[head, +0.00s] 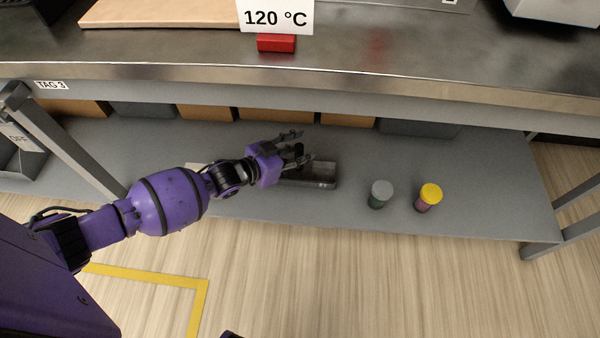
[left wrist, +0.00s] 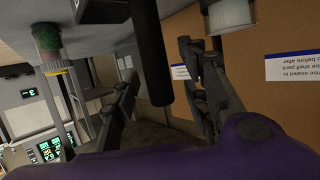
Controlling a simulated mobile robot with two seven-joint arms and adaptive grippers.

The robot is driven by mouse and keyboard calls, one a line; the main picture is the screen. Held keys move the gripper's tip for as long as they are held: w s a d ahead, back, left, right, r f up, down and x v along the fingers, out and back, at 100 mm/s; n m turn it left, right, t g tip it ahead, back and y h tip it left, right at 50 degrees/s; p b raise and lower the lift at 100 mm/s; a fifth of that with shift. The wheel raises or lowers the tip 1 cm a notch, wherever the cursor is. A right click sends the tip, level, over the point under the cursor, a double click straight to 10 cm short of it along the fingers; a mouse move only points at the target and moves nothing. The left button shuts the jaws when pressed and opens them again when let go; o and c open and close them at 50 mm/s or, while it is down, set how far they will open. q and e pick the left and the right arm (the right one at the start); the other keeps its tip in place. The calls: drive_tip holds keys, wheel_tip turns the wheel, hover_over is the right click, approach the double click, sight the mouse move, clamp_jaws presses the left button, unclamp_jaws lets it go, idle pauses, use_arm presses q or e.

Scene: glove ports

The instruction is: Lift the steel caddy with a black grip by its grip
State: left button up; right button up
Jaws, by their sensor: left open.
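The steel caddy (head: 322,184) is a grey open box on the lower shelf, partly hidden behind my left gripper in the head view. My left gripper (head: 300,146) is open over the caddy's left and back part. In the left wrist view, a thick black bar, which looks like the caddy's black grip (left wrist: 151,50), runs down between the two spread fingers of my left gripper (left wrist: 158,66). A gap shows on both sides of it. In the head view the grip cannot be told apart from the dark fingers. My right gripper is not in view.
A grey-lidded jar (head: 380,194) and a yellow-lidded jar (head: 428,197) stand right of the caddy on the shelf (head: 490,190). Several boxes (head: 275,115) line its back. The steel worktop (head: 400,50) overhangs above, carrying a red block (head: 276,43) and a 120 °C sign (head: 275,17).

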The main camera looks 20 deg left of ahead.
use_arm(q)
clamp_jaws()
drive_tip(key=shift+r, duration=0.25)
idle(0.4)
